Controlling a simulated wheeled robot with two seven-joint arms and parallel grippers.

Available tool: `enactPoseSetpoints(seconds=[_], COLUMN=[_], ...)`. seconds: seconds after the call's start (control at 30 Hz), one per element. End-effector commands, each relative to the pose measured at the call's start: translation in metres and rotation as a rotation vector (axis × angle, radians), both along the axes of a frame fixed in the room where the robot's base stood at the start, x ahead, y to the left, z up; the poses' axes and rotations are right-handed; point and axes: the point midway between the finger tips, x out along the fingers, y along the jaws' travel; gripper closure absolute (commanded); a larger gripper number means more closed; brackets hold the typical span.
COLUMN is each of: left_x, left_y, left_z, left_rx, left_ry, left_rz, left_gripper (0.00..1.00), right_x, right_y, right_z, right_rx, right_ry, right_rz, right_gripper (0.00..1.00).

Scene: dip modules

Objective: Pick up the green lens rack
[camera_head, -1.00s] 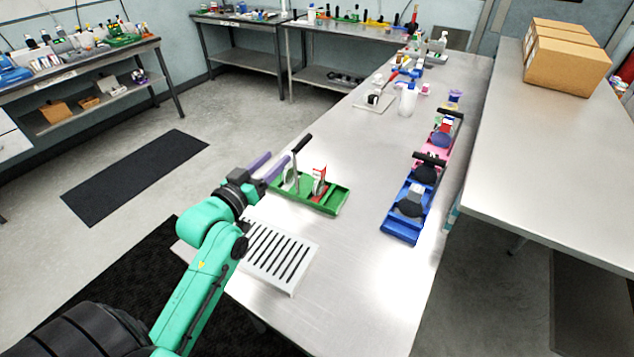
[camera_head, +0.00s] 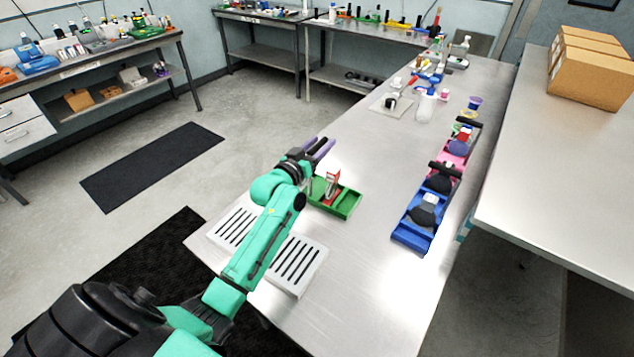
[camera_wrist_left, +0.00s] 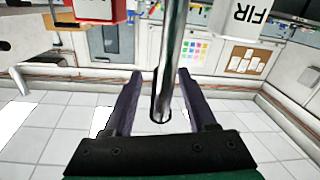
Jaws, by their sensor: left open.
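The green lens rack (camera_head: 346,205) is a shallow green tray on the near left part of the steel table. A red and white upright piece (camera_head: 332,185) stands in it. My left gripper (camera_head: 323,147) has purple fingers and is over the rack's far left side, partly hiding it with my arm. In the left wrist view the fingers (camera_wrist_left: 160,73) are spread, with a silver rod (camera_wrist_left: 172,50) between them; I cannot tell whether they touch it. My right gripper is out of view.
White slotted trays (camera_head: 299,262) lie beneath and beside my left arm. A blue rack (camera_head: 411,230) and a pink rack (camera_head: 455,150) stand along the table's right side. A white bottle (camera_head: 426,105) stands farther back. The table's middle is clear.

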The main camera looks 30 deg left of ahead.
Motion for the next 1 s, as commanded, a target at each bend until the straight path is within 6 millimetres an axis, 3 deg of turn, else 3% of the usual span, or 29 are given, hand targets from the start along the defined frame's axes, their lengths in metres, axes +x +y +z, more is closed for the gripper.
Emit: enactPoseSetpoints(seconds=[0.1,0.3,0.33,0.47,0.5,1.0], left_x=[0.0152,0.0168,0.0168,0.0166,0.0166,0.0164], left_y=[-0.0006,-0.0010,-0.0010,-0.0009,-0.0009,-0.0009], left_z=[0.0016,-0.0005,-0.0005,-0.0005,-0.0005,-0.0005], left_rx=[0.000,0.001,0.001,0.001,0.001,0.001], left_ry=[0.000,0.000,0.000,0.000,0.000,0.001], left_rz=[0.001,0.000,0.000,0.001,0.001,0.001], left_gripper=[0.43,0.43,0.47,0.97,1.00,1.00], right_x=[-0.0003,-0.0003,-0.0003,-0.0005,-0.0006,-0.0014], right_y=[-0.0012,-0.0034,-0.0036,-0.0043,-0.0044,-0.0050], right_z=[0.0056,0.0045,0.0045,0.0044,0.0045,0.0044], right_rx=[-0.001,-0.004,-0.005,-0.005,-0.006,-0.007], right_ry=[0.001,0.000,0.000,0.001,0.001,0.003], right_rz=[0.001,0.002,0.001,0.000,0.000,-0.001], right_gripper=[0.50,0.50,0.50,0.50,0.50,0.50])
